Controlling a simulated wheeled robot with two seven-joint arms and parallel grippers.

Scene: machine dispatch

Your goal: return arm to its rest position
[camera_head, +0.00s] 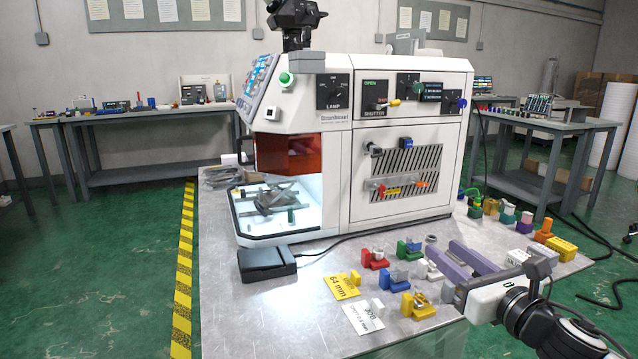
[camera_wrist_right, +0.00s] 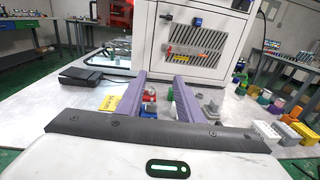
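My right gripper (camera_head: 447,252) reaches in from the lower right in the head view, over the right front part of the grey table (camera_head: 225,330). Its two purple fingers are apart with nothing held between them, and they point toward the white machine (camera_head: 400,180). The same gripper (camera_wrist_right: 161,80) shows open in the right wrist view, with small coloured pieces on the table seen between and below the fingers. The left gripper is in neither view.
Several coloured holders, such as a red one (camera_head: 375,259), sit left of my right gripper. A yellow label (camera_head: 341,286) and white label (camera_head: 362,318) lie in front. A black box (camera_head: 266,262) is by the machine. More pieces, including a yellow block (camera_head: 561,248), line the right edge.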

